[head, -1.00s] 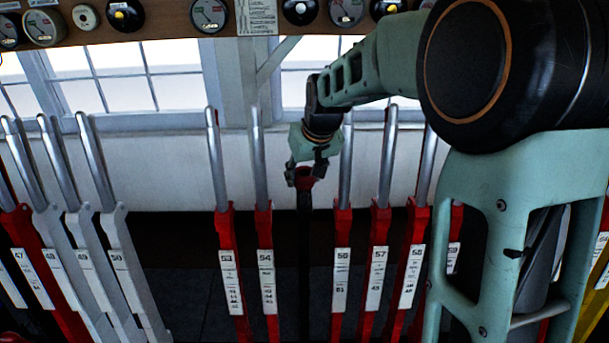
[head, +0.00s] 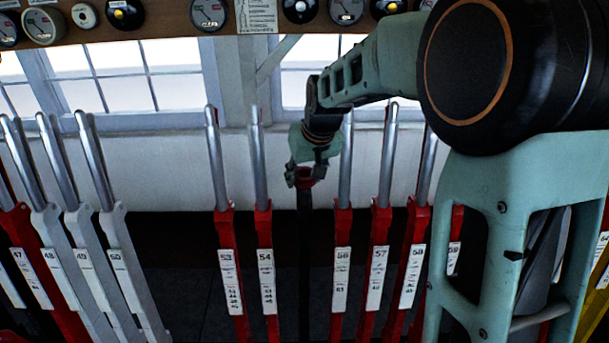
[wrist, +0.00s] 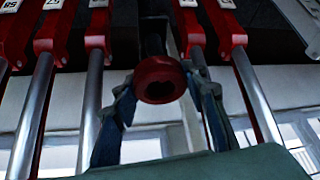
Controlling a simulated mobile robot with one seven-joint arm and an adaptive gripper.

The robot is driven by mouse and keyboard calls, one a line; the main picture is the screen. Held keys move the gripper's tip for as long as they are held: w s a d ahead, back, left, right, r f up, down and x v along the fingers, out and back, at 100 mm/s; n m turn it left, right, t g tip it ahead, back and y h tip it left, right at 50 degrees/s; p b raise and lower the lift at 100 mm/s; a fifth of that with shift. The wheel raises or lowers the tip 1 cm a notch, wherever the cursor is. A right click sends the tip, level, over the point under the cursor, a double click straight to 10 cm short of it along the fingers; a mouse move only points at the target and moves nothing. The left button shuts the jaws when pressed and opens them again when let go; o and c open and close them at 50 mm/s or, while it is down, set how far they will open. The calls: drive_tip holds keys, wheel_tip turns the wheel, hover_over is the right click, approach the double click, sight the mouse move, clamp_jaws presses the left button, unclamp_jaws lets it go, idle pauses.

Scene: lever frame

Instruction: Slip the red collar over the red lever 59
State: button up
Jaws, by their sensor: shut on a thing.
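The red collar (head: 306,172) is a short ring held in my gripper (head: 304,181), mid-frame in the head view. In the wrist view the collar (wrist: 160,67) sits between my two fingers, its dark opening facing the camera. A dark lever post (head: 305,250) stands directly below and behind the collar; I cannot tell whether they touch.
Red levers 53 (head: 226,232) and 54 (head: 263,225) stand left of my gripper. Levers 56 (head: 343,225), 57 (head: 380,225) and 58 (head: 415,225) stand between it and lever 59. White levers (head: 113,225) are farther left. A gauge shelf (head: 170,22) runs above.

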sight(309, 183)
drive_tip(key=shift+f+b, duration=2.3)
drive_tip(key=shift+f, duration=0.65)
drive_tip(key=shift+f, duration=0.15)
drive_tip(key=o, duration=1.1)
drive_tip(key=shift+o, duration=1.1)
drive_tip(key=shift+p+v, duration=2.05)
drive_tip(key=shift+v, duration=2.5)
